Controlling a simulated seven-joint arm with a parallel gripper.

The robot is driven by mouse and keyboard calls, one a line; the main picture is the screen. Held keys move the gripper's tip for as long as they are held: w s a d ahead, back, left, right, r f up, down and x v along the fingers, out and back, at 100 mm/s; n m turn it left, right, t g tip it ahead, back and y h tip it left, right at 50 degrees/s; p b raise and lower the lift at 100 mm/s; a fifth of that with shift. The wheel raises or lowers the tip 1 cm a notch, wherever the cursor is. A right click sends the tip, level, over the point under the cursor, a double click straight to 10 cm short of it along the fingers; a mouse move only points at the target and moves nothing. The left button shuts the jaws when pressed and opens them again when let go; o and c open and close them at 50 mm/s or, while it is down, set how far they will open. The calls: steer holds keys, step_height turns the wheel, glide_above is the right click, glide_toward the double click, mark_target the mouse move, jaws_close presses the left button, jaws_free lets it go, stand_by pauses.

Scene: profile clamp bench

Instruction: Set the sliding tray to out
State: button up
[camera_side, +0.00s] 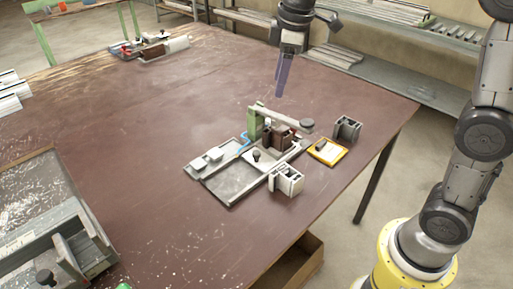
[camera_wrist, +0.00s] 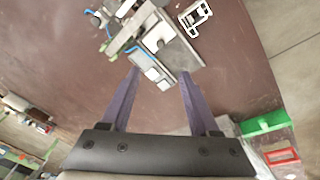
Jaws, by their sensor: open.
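The clamp fixture (camera_side: 262,150) stands on the brown bench, with a green post, a pale clamp arm and a dark brown block. A flat grey tray (camera_side: 232,183) lies at its front left, and a dark knob (camera_side: 256,155) stands by the tray's right end. I cannot tell for sure how far the tray is slid. My gripper (camera_side: 279,94) is open and empty, its purple fingers pointing down above and behind the fixture. In the wrist view my gripper (camera_wrist: 159,72) has its fingers apart, and the fixture (camera_wrist: 142,35) lies beyond the fingertips, with a grey plate (camera_wrist: 184,50) at its right.
A yellow-edged tray (camera_side: 327,151) and a grey profile piece (camera_side: 348,129) are right of the fixture. Another profile piece (camera_side: 287,180) stands at its front right. A second fixture (camera_side: 155,46) is at the far left.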

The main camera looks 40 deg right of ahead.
steer(key=w+f+g, duration=0.1)
steer(key=w+f, duration=0.4)
steer(key=g, duration=0.1)
glide_toward(256, 152)
step_height(256, 152, down, 8)
steer(key=shift+a+f, duration=0.1)
steer(key=shift+f, duration=0.1)
jaws_close()
steer(key=shift+r, duration=0.1)
stand_by(1.2)
